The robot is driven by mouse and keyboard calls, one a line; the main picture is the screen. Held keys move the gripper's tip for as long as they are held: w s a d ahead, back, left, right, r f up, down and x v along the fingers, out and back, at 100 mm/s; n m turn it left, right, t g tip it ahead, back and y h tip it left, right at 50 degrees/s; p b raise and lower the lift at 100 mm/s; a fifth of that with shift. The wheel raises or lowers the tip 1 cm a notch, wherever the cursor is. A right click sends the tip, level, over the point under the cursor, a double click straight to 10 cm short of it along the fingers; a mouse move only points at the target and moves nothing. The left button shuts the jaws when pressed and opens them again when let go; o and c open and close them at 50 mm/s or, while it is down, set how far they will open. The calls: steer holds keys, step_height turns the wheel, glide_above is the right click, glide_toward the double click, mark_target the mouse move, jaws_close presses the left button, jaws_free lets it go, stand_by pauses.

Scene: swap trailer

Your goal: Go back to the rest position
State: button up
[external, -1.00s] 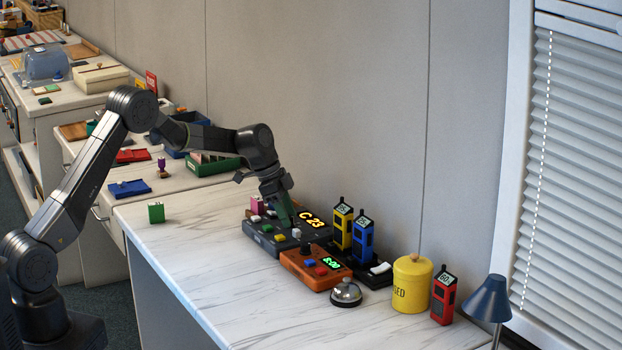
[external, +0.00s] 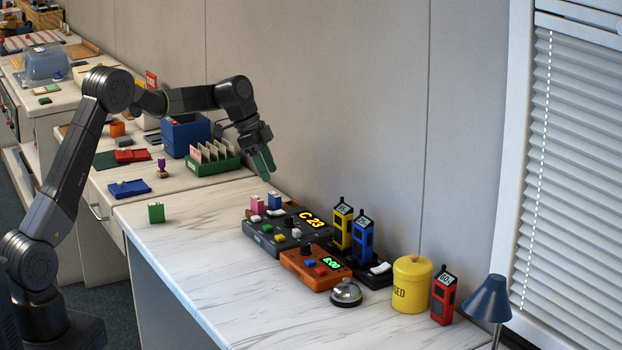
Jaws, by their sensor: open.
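My gripper (external: 264,165) is in the external view, raised above the back left of the marbled counter (external: 190,262). Its fingers point down and it holds nothing that I can see. It is apart from the black console (external: 268,238) with the orange "C 23" display, which stands below and to its right. My arm bends up from the lower left and reaches across the counter's left end.
An orange timer box (external: 300,270), a bell (external: 346,293), yellow (external: 342,228) and blue (external: 363,240) handsets, a yellow tin (external: 411,284) and a red handset (external: 444,297) stand rightward. A green block (external: 156,212) sits left. The counter's front is clear.

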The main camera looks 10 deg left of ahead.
mark_target(289, 217)
steer(key=x, duration=1.2)
steer(key=shift+d+f, duration=0.2)
steer(key=shift+f, duration=0.15)
steer(key=shift+d+f, duration=0.15)
steer(key=shift+d, duration=0.05)
steer(key=shift+s+a+n+t+p, duration=0.15)
steer(key=shift+n+t+p, duration=0.3)
steer(key=shift+n, duration=0.45)
steer(key=n+t+p, duration=0.1)
steer(key=n+p, duration=0.1)
steer(key=shift+n, duration=0.4)
steer(key=shift+s+d+n+t+y+p, duration=0.1)
steer(key=shift+n+t+y+p, duration=0.2)
steer(key=shift+n+p, duration=0.6)
steer(key=shift+d+n+t+y+p, duration=0.1)
steer(key=shift+n+t+y+p, duration=0.2)
steer(key=shift+n+p, duration=0.55)
steer(key=shift+d+n+t+y+p, duration=0.1)
steer(key=shift+n+t+y+p, duration=0.3)
steer(key=shift+n+p, duration=0.9)
steer(key=shift+d+n+t+y+p, duration=0.15)
steer(key=shift+n+y+p, duration=0.5)
steer(key=shift+n, duration=1.1)
steer(key=shift+n+y+p, duration=0.55)
steer(key=shift+n+p, duration=0.5)
steer(key=shift+n, duration=0.45)
steer(key=shift+a, duration=0.1)
steer(key=shift+f, duration=0.1)
